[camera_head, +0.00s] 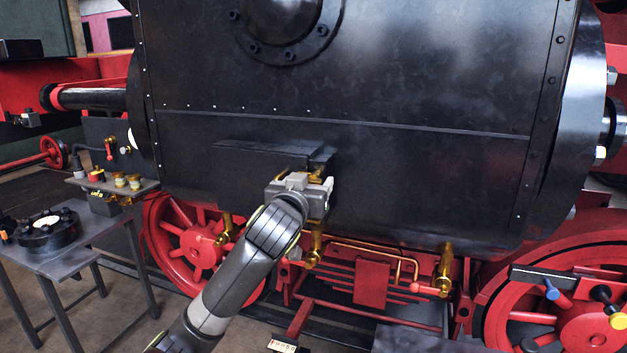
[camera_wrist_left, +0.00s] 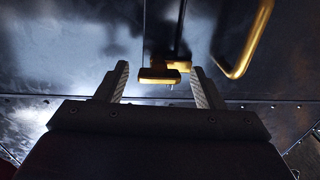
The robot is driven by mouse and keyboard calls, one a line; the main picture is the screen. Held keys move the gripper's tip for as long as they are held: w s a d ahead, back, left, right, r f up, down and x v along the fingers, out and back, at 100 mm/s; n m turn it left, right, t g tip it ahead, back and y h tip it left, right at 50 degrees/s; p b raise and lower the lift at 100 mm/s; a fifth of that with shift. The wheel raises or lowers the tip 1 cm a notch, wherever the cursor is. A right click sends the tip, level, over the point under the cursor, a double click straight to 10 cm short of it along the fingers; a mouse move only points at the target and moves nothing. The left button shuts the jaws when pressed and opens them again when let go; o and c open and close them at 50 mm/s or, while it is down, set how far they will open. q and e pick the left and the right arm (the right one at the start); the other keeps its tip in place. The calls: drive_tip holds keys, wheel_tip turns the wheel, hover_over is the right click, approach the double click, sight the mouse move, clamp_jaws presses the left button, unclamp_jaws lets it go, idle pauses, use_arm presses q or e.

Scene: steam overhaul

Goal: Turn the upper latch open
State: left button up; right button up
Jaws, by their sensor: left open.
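A brass latch (camera_wrist_left: 158,75) with a flat bar shows in the left wrist view, on a dark metal panel. My left gripper (camera_wrist_left: 160,88) is open, with one finger on each side of the latch's bar; I cannot tell whether either finger touches it. In the head view my left gripper (camera_head: 303,180) is at the small dark box (camera_head: 262,155) on the front of the black casing and hides most of the brass parts there. The wrist view alone does not tell whether this latch is the upper one. My right gripper is not in view.
A curved brass handle (camera_wrist_left: 247,42) stands right of the latch in the wrist view. Brass cocks, one of them at the lower right (camera_head: 444,270), hang under the casing (camera_head: 400,90). A side table (camera_head: 95,235) with a black flanged part (camera_head: 47,232) stands at left.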

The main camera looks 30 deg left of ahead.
use_arm(q)
drive_tip(key=shift+s+d+r, duration=0.1)
drive_tip(key=shift+s+r, duration=0.05)
drive_tip(key=shift+s, duration=0.1)
drive_tip(key=c, duration=1)
drive_tip(key=shift+o, duration=0.2)
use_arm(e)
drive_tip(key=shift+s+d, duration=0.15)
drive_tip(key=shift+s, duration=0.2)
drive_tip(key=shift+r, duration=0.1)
use_arm(q)
drive_tip(key=m+p, duration=0.1)
drive_tip(key=m, duration=0.2)
drive_tip(key=m+p, duration=0.1)
drive_tip(key=m, duration=0.3)
drive_tip(key=shift+w+m+t, duration=0.1)
drive_tip(key=shift+m+t, duration=0.2)
drive_tip(key=shift+m, duration=0.1)
drive_tip(key=m, duration=0.5)
drive_tip(key=shift+d+m+p, duration=0.1)
drive_tip(key=shift+m+p, duration=0.2)
drive_tip(key=shift+m, duration=0.1)
drive_tip(key=m, duration=0.5)
drive_tip(key=shift+h, duration=0.3)
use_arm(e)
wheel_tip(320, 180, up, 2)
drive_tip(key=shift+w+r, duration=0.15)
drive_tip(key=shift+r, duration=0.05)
use_arm(q)
drive_tip(key=shift+t, duration=0.3)
